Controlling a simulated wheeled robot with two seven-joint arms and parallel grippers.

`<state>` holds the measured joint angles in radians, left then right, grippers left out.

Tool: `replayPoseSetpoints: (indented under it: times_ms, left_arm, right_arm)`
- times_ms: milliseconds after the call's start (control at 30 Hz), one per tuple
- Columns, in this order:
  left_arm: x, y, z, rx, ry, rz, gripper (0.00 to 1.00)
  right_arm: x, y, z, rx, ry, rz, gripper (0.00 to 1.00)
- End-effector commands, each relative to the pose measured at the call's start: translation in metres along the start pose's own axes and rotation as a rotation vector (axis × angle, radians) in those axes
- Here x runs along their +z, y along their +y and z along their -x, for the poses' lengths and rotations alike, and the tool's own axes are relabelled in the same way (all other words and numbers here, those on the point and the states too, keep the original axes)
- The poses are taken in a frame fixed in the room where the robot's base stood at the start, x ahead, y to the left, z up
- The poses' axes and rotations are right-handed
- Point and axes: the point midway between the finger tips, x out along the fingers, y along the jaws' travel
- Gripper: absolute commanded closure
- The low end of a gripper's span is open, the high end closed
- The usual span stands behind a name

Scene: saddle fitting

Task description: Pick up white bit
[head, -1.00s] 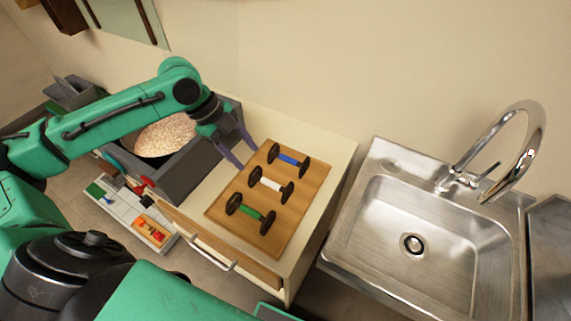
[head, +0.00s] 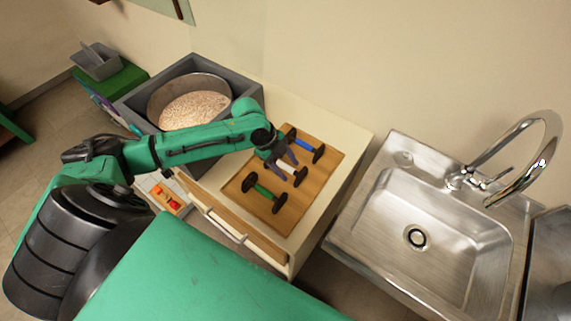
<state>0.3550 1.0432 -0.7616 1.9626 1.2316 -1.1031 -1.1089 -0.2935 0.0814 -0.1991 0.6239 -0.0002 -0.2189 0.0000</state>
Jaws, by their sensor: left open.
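The white bit (head: 287,168) lies in the middle of a wooden board (head: 312,188), between two similar bits. It is a short white bar with black discs at its ends. My left gripper and its wrist hide its left part. My left gripper (head: 289,169) is open, with its two purple-grey fingers pointing down at the white bar. The fingertips appear close to the bar, one on either side in the picture; I cannot tell whether they touch it. My right gripper is not in view.
A blue bit (head: 305,145) lies behind and a green bit (head: 264,191) in front on the board. A grey box (head: 191,66) with a round pan of grain (head: 195,108) stands to the left. A steel sink (head: 430,210) is on the right.

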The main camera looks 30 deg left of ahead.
Motion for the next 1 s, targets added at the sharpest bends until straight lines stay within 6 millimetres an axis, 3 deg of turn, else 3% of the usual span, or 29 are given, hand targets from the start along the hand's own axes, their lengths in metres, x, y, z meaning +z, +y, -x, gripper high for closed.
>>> replayPoseSetpoints:
  times_ms: [67, 100, 233, 733, 867, 1000]
  left_arm:
    - [0.0, 0.0, 0.0, 0.0, 0.0, 0.0, 0.41]
    - [0.0, 0.0, 0.0, 0.0, 0.0, 0.0, 0.49]
    - [0.0, 0.0, 0.0, 0.0, 0.001, 0.0, 0.98]
    - [-0.003, -0.003, 0.009, -0.003, 0.002, 0.0, 1.0]
    - [-0.011, -0.007, 0.029, -0.005, -0.001, -0.004, 1.0]
    - [-0.028, -0.017, 0.069, -0.008, 0.0, -0.005, 1.0]
  right_arm:
    - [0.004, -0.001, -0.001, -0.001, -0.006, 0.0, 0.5]
    - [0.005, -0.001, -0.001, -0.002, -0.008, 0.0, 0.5]
    - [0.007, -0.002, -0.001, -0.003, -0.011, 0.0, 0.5]
    - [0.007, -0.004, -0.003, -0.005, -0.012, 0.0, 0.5]
    - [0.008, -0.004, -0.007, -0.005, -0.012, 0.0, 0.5]
    - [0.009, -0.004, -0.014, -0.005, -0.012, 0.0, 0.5]
